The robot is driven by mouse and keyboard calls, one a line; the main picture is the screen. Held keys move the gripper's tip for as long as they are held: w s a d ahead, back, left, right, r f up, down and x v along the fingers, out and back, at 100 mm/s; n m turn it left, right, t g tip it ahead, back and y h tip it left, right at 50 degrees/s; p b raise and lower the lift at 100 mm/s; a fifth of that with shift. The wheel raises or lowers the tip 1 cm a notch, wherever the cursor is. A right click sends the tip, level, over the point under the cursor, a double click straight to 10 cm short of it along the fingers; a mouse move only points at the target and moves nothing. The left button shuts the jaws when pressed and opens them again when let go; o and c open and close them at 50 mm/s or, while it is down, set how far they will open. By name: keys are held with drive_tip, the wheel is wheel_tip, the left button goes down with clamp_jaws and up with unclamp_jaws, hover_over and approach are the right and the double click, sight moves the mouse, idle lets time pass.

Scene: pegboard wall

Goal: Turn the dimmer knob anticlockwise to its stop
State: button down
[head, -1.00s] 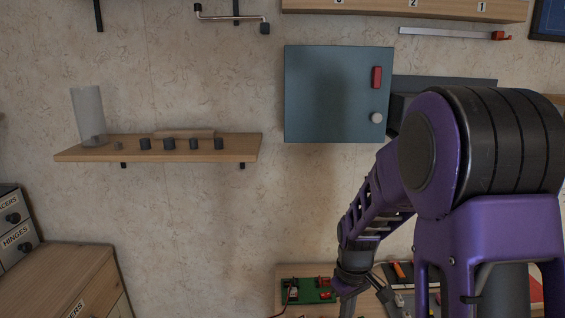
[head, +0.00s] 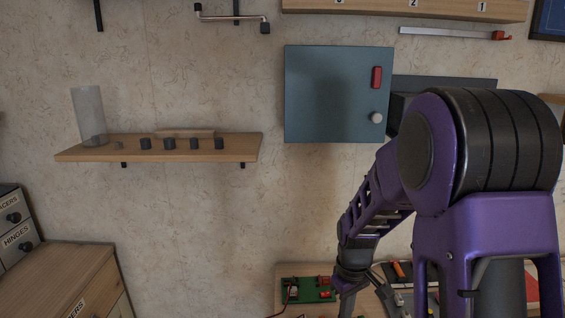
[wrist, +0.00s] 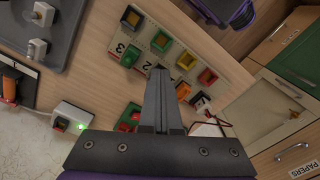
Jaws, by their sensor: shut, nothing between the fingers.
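My gripper (wrist: 160,75) is shut and empty in the wrist view, its fingers together above the wooden bench top. In the head view my forearm reaches down to the bench, and the fingertips are not clearly seen. No part is clearly marked as the dimmer knob. A small pale box (wrist: 74,116) with a dark and reddish part on top and a lit green light lies left of my fingers, apart from them. A dark grey panel (wrist: 62,30) at the upper left carries two pale fittings. I cannot tell whether either of these holds the knob.
A board (wrist: 150,38) with several coloured blocks lies just beyond my fingertips. A green circuit board (head: 305,290) with red parts is on the bench, partly behind my fingers in the wrist view. A blue-grey wall cabinet (head: 330,95) and a wooden shelf (head: 80,155) are above.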

drive_tip(key=shift+w+d, duration=0.2)
drive_tip(key=shift+d, duration=0.05)
drive_tip(key=shift+s+d, duration=0.25)
wheel_tip(320, 180, up, 6)
drive_tip(key=p, duration=0.5)
idle(0.4)
